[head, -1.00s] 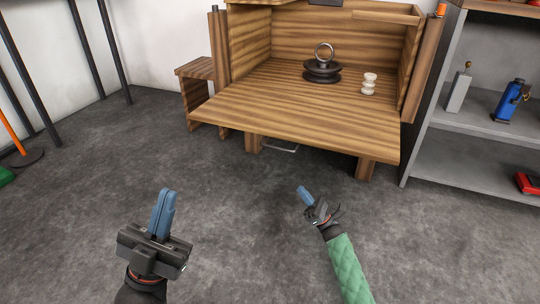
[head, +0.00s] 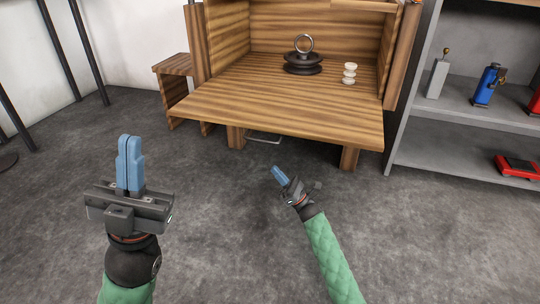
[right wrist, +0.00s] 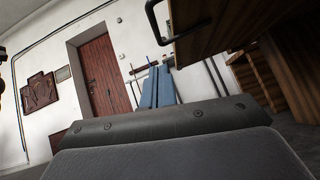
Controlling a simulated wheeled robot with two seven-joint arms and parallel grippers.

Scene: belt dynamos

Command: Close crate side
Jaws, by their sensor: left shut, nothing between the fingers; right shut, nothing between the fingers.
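The wooden crate (head: 290,27) stands ahead of me, with its front side panel (head: 280,112) folded down flat towards me. A metal loop handle (head: 264,139) shows below the panel's front edge; a dark handle (right wrist: 155,20) on wood also shows in the right wrist view. Inside are a dark stacked piece with a ring on top (head: 304,58) and a small white spool-like piece (head: 349,74). My left gripper (head: 129,142) is shut and empty, in front of the panel to the left. My right gripper (head: 277,172) is shut and empty, low in front of the panel.
A small wooden stand (head: 175,90) is left of the crate. The grey floor (head: 210,220) between my arms is clear.

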